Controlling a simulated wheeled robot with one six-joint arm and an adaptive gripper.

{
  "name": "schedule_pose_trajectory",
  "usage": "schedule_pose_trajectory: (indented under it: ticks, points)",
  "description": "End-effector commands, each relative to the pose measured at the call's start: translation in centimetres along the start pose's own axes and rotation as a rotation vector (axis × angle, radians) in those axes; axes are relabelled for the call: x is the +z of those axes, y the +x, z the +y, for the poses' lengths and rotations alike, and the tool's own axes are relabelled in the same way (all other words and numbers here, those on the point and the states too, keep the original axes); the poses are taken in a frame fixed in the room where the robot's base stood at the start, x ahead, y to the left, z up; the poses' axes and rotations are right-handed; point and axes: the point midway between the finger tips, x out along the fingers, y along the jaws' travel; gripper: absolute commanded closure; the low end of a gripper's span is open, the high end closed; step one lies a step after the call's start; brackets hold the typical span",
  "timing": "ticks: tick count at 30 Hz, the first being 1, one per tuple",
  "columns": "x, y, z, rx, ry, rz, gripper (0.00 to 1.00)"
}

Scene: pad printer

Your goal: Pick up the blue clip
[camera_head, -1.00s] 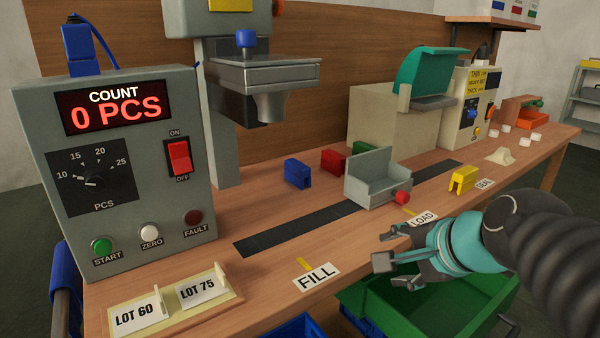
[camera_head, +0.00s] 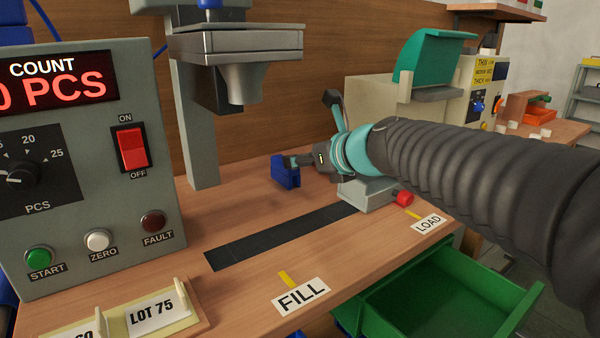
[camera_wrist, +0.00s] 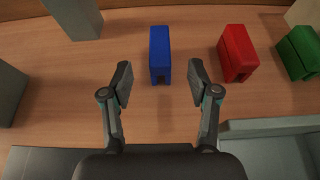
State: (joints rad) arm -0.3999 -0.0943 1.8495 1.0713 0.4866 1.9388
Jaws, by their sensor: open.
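The blue clip (camera_head: 285,171) stands on the wooden bench, behind the dark strip and below the grey funnel. In the wrist view the blue clip (camera_wrist: 160,54) is upright, straight ahead, between the lines of the two fingers and mostly just beyond their tips. My gripper (camera_wrist: 158,84) is open and empty. In the head view my gripper (camera_head: 305,160) is right beside the clip, and a finger overlaps part of it. I cannot tell if it touches.
In the wrist view a red clip (camera_wrist: 238,54) and a green clip (camera_wrist: 299,52) stand to the right. A grey fixture (camera_head: 366,193) with a red knob is close under my gripper. The grey funnel (camera_head: 248,82) hangs above left. Bench left of the clip is clear.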

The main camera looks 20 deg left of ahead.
Motion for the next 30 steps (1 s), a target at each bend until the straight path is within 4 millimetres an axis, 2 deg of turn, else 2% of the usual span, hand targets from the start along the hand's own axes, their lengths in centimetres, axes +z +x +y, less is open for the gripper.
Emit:
schedule_pose_trajectory:
  ticks: [3, 11, 21, 30]
  points:
    - [-0.1, 1.9, 0.1, 0.002, -0.001, 0.001, 0.4]
    - [0.0, 3.6, 0.2, 0.003, -0.002, 0.001, 0.4]
    - [-0.1, 8.1, 0.3, 0.004, -0.003, 0.001, 0.4]
    - [0.0, 8.8, 0.3, 0.003, -0.004, 0.0, 0.4]
